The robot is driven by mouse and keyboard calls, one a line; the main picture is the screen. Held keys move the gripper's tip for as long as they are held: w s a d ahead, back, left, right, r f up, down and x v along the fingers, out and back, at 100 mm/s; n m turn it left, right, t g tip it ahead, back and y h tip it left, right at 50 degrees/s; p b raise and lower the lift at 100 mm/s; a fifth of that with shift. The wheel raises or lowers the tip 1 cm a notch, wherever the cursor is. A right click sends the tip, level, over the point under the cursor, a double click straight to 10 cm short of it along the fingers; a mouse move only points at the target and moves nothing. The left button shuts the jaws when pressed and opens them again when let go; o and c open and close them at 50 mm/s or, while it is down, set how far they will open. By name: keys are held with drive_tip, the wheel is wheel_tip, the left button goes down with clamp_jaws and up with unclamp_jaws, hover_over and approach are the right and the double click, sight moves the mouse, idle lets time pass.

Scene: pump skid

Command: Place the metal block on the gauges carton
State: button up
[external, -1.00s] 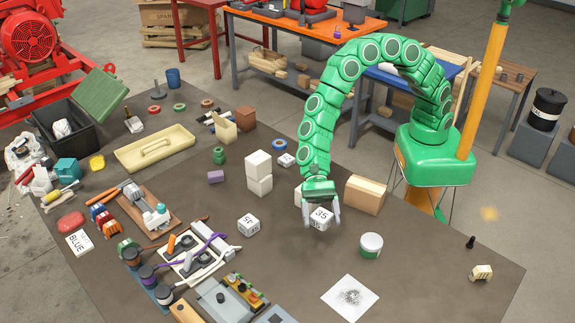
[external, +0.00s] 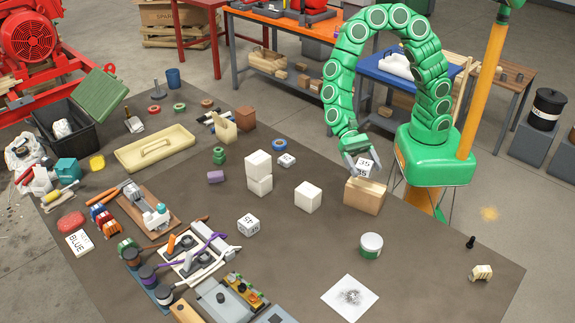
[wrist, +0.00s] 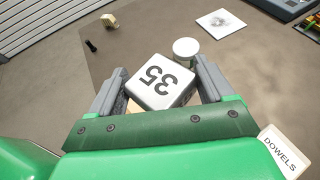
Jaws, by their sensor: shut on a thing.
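In the wrist view the cube (wrist: 158,80) sits between the two grey fingers (wrist: 160,90), number facing the camera. The cube is over a tan box (external: 364,197) near the table's back edge; I cannot tell whether it touches the box. A sliver of tan shows below the cube in the wrist view. No gauges label is readable. Another pale cube with a number (external: 248,225) stands on the table. I cannot tell from its look which block is metal.
A white box (external: 308,197) stands left of the tan box; in the wrist view a white box (wrist: 284,152) reads DOWELS. Two white boxes (external: 258,172) are stacked further left. A green-labelled jar (external: 370,246) and a white sheet (external: 349,297) lie in front. Table between them is clear.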

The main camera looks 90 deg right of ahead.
sight(367, 185)
drive_tip(key=shift+s+d+r, duration=0.25)
drive_tip(key=shift+s+d, duration=0.65)
drive_tip(key=shift+s, duration=0.05)
drive_tip(key=shift+n+g, duration=0.3)
drive_tip(key=shift+g, duration=0.1)
drive_tip(key=shift+s+d+f, duration=0.1)
drive_tip(key=shift+s+f, duration=0.05)
drive_tip(key=shift+f, duration=1.85)
drive_tip(key=shift+s+d+f, duration=0.1)
drive_tip(key=shift+s+f, duration=0.05)
drive_tip(key=shift+f, duration=1.8)
drive_tip(key=shift+f, duration=0.15)
drive_tip(key=o, duration=1.1)
drive_tip(key=v, duration=1.2)
drive_tip(key=shift+r, duration=0.25)
drive_tip(key=shift+s, duration=0.1)
